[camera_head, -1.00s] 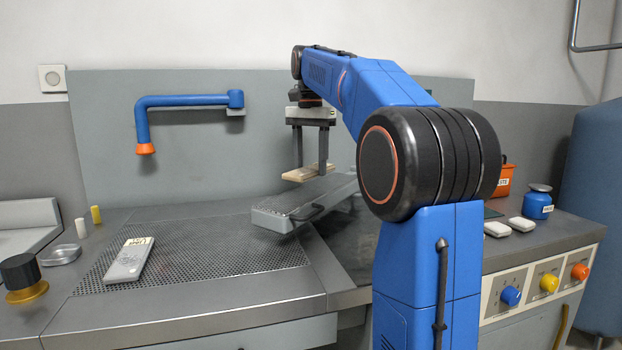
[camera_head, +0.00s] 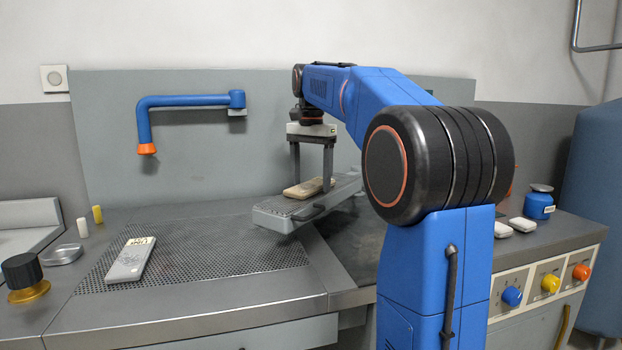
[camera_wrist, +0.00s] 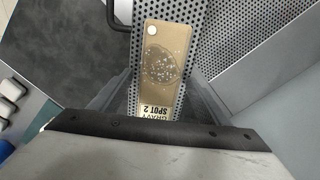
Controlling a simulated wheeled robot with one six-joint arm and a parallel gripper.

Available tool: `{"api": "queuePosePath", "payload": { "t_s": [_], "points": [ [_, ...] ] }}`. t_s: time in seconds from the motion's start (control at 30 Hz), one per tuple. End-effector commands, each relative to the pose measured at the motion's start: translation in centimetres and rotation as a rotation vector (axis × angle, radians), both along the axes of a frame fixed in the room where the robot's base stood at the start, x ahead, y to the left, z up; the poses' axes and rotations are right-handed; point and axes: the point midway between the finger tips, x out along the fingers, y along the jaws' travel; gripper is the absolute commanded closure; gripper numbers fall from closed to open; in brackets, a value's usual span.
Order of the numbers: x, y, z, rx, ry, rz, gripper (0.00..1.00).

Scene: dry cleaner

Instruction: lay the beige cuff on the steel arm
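The beige cuff (camera_head: 307,188) lies flat on the perforated top of the grey steel arm (camera_head: 270,213). In the wrist view the cuff (camera_wrist: 163,60) shows a brown speckled stain, a hole at one end and a label with "SPOT 2" at the other. The steel arm (camera_wrist: 200,20) runs beneath it. My gripper (camera_head: 312,182) is just above the steel arm, with one finger on each side of the cuff. The fingers stand apart, and gaps show between them and the cuff in the wrist view. The cuff's labelled end is partly hidden by my gripper body.
A grey labelled piece (camera_head: 131,260) lies on the perforated worktop (camera_head: 215,255) at left. A blue pipe with an orange nozzle (camera_head: 147,148) hangs from the back panel. Two white blocks (camera_head: 522,224) and a blue jar (camera_head: 539,204) stand at right, past my arm.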

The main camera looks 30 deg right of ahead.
Motion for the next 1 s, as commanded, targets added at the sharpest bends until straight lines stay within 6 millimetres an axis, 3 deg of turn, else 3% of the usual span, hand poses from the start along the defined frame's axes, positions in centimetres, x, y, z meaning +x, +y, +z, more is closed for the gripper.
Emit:
{"api": "queuePosePath", "payload": {
  "t_s": [0.27, 0.8, 1.0],
  "points": [
    [0.1, 0.0, 0.7, -0.001, -0.001, 0.0, 0.31],
    [0.1, 0.0, 10.0, -0.001, -0.003, 0.0, 0.31],
    [0.1, 0.0, 11.7, 0.0, 0.0, 0.0, 0.31]
  ]
}}
